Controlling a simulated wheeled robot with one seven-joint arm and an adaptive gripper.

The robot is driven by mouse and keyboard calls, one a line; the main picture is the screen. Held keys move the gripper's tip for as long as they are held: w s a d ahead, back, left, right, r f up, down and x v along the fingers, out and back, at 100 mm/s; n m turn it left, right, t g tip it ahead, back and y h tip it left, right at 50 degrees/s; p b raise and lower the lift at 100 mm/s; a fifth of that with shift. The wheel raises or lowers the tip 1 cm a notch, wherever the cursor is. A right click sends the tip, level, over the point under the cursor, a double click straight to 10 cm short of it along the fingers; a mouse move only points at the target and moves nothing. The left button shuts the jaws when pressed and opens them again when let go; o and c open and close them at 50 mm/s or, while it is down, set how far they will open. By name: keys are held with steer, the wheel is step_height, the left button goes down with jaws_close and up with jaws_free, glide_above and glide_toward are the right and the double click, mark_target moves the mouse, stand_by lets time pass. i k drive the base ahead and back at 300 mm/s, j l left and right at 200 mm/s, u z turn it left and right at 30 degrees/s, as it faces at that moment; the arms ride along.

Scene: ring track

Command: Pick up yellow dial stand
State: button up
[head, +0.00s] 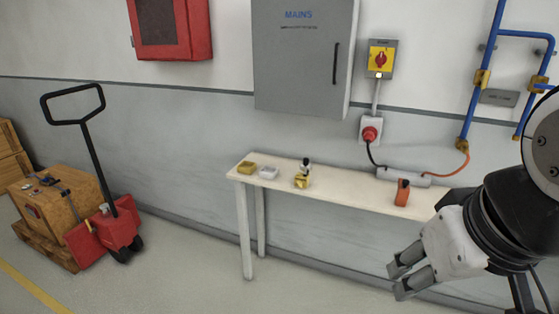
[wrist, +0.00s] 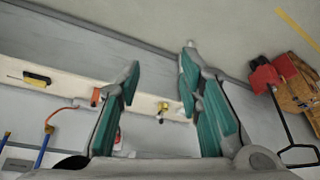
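The yellow dial stand (head: 301,182) is on the pale bench in the head view, a small yellow block with a black and white upright part. In the wrist view a small yellow thing (wrist: 163,107), which appears to be the same stand, shows far off between my fingers. My gripper (head: 402,270) is in front of the bench and to the right of the stand in the head view, well apart from it. In the wrist view the gripper (wrist: 160,75) has its green-padded fingers spread, with nothing between them.
The narrow bench (head: 345,193) also holds a yellow tray (head: 246,168), a white tray (head: 268,173), an orange device (head: 402,192) and a power strip (head: 403,177). A red pallet truck (head: 117,228) with a crate stands left. Floor before the bench is clear.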

mark_target(306, 167)
steer(key=i+l+u, duration=0.15)
steer(key=i+l, duration=0.4)
steer(key=i+l+u, duration=0.1)
steer(key=i+l, duration=0.4)
steer(key=l, duration=0.2)
steer(key=i+l+u, duration=0.1)
steer(key=i+l, duration=0.25)
steer(key=i, duration=0.15)
steer(key=i+l, duration=0.35)
steer(key=i, duration=0.15)
steer(key=u, duration=0.05)
